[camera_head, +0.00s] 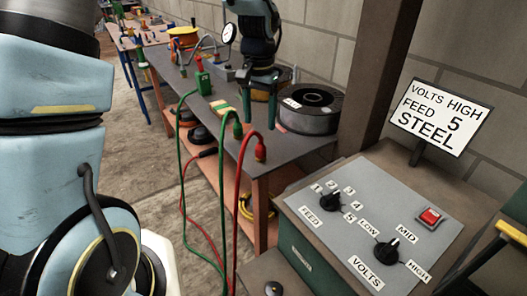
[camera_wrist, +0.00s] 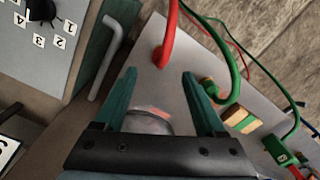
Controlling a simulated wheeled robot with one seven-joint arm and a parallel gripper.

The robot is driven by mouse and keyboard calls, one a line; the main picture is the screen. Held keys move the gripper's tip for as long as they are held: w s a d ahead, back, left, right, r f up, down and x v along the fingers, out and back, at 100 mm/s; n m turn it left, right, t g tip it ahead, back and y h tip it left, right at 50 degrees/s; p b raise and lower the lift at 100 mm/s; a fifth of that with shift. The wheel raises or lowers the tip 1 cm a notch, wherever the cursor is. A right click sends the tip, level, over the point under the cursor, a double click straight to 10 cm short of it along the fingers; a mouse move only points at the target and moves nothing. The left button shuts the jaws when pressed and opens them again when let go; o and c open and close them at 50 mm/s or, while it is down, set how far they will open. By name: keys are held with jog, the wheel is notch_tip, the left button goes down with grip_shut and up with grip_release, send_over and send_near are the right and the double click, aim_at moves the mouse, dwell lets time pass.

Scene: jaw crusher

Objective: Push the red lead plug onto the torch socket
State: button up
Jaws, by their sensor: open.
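My gripper (camera_head: 260,118) is open and empty, pointing down above the bench. In the wrist view its two teal fingers (camera_wrist: 159,76) are apart. The red lead plug (camera_head: 260,151) stands at the bench's near edge, with its red cable looping down in front; it also shows just beyond the fingertips in the wrist view (camera_wrist: 163,54). The green lead's plug (camera_head: 237,129) stands beside it. A green block with a red top (camera_head: 203,82) sits farther back; I cannot tell whether it is the torch socket. It also shows at the wrist view's lower right (camera_wrist: 285,152).
A dark wire spool (camera_head: 308,112) stands right of my gripper on the grey bench (camera_head: 190,68). A yellow-green block (camera_head: 221,108) lies left of the plugs. The control box (camera_head: 330,232) with knobs and a sign (camera_head: 440,115) stands at the near right. Hanging cables cross the bench front.

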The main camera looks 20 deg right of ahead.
aim_at(259, 144)
jog(key=shift+a+f+p, duration=0.1)
jog(key=shift+f+p, duration=0.2)
jog(key=shift+f, duration=2.5)
jog(key=shift+f, duration=0.1)
jog(key=shift+w+f+p, duration=0.1)
jog(key=shift+f+p, duration=0.7)
jog(key=shift+f, duration=1.7)
jog(key=shift+c, duration=0.3)
grip_shut()
jog(key=shift+r, duration=0.1)
notch_tip(259, 144, up, 10)
jog(key=shift+f+b, duration=0.1)
jog(key=shift+b, duration=0.75)
